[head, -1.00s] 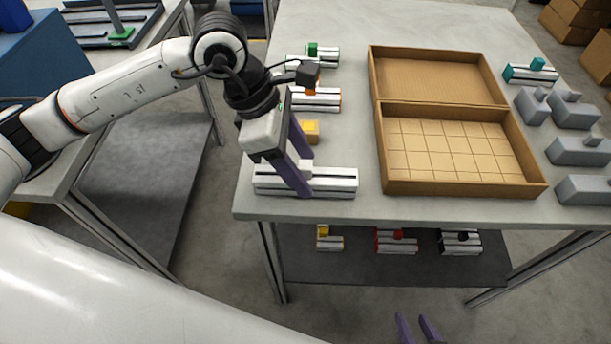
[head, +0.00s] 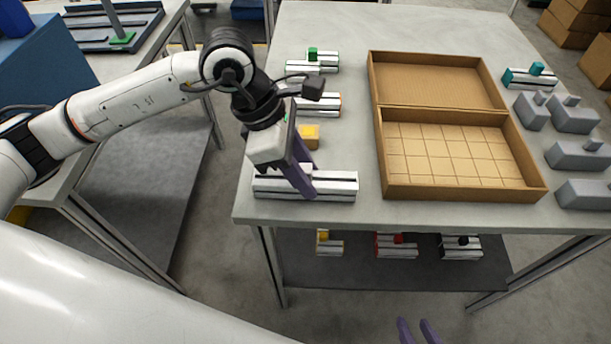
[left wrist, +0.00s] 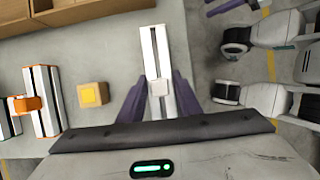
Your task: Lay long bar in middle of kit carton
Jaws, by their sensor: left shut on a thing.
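The long bar (head: 330,186) is white with dark grooves and lies at the table's front left. A small white block stands on its middle and shows in the left wrist view (left wrist: 159,88). My left gripper (head: 305,186) is over the bar, its purple fingers shut on this block. The bar appears to rest on the table. The kit carton (head: 465,193) is open, brown and empty, to the right of the bar, with a grid on its floor. My right gripper (head: 418,332) shows only its purple fingertips at the bottom edge, apart and empty.
A yellow block (head: 309,135), an orange-ended bar (head: 320,105) and a green-knobbed piece (head: 312,62) lie behind the bar. Several grey blocks (head: 580,154) and a teal-knobbed piece (head: 530,77) are right of the carton. Table is clear between bar and carton.

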